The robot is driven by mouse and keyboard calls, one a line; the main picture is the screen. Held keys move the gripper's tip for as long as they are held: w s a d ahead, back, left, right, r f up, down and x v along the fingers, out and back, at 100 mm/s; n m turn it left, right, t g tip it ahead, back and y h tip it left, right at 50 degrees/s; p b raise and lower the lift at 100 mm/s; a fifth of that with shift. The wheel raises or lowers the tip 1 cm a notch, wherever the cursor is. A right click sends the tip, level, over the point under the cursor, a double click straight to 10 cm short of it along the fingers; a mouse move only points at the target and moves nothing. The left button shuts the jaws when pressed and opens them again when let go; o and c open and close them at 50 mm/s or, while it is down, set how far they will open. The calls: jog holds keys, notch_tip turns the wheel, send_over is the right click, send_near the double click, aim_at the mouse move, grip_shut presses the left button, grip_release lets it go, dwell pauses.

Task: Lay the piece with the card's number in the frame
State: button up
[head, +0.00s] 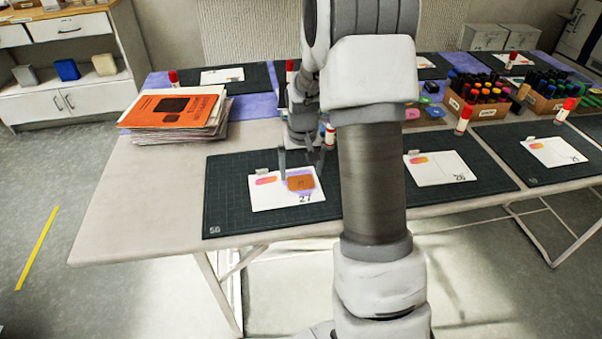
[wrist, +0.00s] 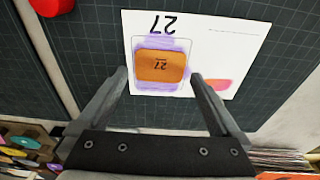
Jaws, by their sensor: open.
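The card numbered 27 (head: 285,201) lies on a dark cutting mat on the table. An orange-brown piece marked 27 (head: 300,183) lies on the card over a purple patch. In the wrist view the piece (wrist: 162,66) sits inside the thin outlined frame (wrist: 187,86) on the card (wrist: 225,60), with purple around it. My gripper (head: 302,166) is just above the card; in the wrist view its fingers (wrist: 158,76) are apart, one to each side of the piece, with nothing seen between them touching it.
A paper stack with an orange cover (head: 178,105) stands on the left of the table. Another card, 26 (head: 438,167), lies on a mat to the right. Boxes of markers (head: 480,95) and red-capped glue sticks stand behind. My arm hides the middle.

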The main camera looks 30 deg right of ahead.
notch_tip(320, 180, up, 15)
jog(key=s+p, duration=0.1)
jog(key=p, duration=0.2)
jog(key=shift+s+a+r, duration=0.15)
jog(key=shift+s+a, duration=0.1)
jog(key=shift+s, duration=0.15)
jog(key=s+a+r+n+t+p, duration=0.1)
jog(key=s+a+r+p, duration=0.1)
jog(key=s+a+r, duration=0.3)
jog(key=s+a+r+t+p, duration=0.1)
jog(key=s+a+r+p, duration=0.15)
jog(key=r, duration=0.45)
jog(key=s+a+r+n+t+p, duration=0.1)
jog(key=s+a+r+p, duration=0.1)
jog(key=s, duration=0.5)
jog(key=s+a+r+n+t+p, duration=0.1)
jog(key=s+a+r+p, duration=0.2)
jog(key=s, duration=0.5)
notch_tip(320, 180, up, 2)
jog(key=shift+a+r, duration=0.1)
jog(key=shift+a, duration=0.45)
